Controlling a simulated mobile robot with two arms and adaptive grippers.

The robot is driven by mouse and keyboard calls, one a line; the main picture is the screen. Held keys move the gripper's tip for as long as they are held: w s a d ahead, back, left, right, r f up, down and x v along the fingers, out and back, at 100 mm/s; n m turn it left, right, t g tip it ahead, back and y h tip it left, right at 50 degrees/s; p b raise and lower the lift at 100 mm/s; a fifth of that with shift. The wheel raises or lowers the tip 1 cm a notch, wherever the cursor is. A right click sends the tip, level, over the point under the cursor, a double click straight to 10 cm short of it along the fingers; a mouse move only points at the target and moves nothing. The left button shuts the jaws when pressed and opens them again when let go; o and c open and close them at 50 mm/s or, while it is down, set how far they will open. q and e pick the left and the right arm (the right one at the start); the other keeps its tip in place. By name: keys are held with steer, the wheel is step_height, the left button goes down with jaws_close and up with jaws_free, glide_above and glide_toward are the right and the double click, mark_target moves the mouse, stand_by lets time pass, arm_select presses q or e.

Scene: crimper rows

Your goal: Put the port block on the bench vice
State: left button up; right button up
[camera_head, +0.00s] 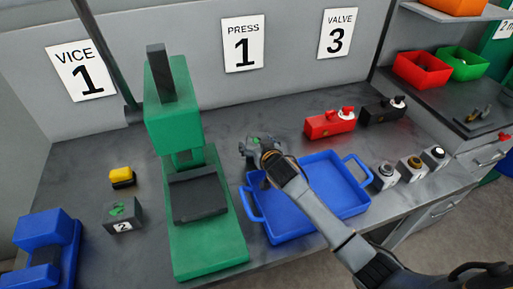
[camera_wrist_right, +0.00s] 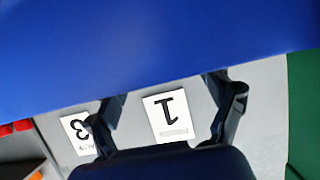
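The bench vice appears to be the blue two-part body (camera_head: 40,232) at the lower left, cut by the picture edge. No block is labelled as the port block, so I cannot tell which it is. Candidates are a dark grey block (camera_head: 122,216) marked 2 with a green top, a red block (camera_head: 329,125) and a black block (camera_head: 383,110), both with fittings on top. My right gripper (camera_head: 258,148) is over the far left part of the blue tray (camera_head: 350,205). My left gripper is out of view.
A green press (camera_head: 205,245) stands between the vice and the tray. A yellow and black piece (camera_head: 122,177) lies left of it. Three small knobbed blocks (camera_head: 411,168) line the tray's right side. Red (camera_head: 422,70) and green (camera_head: 463,63) bins stand at the right.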

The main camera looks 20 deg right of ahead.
mark_target(257, 143)
steer(key=shift+d, duration=0.1)
steer(key=c, duration=1.1)
steer(key=shift+r, duration=0.2)
steer(key=shift+w+f, duration=0.1)
steer(key=shift+c, duration=0.2)
steer(key=shift+r, duration=0.45)
step_height(257, 143, up, 2)
steer(key=shift+w+r+b, duration=0.1)
steer(key=shift+r+b, duration=0.1)
steer(key=shift+b, duration=0.5)
steer(key=s+r, duration=0.2)
steer(key=r, duration=0.1)
steer(key=s+a+r, duration=0.1)
steer(key=s+r, duration=0.2)
steer(key=shift+s+a+r+b, duration=0.1)
steer(key=shift+s+b, duration=0.2)
steer(key=shift+b, duration=0.05)
steer(key=shift+c, duration=0.2)
steer(key=a+b+v, duration=0.1)
steer(key=v, duration=0.8)
steer(key=shift+a, duration=0.35)
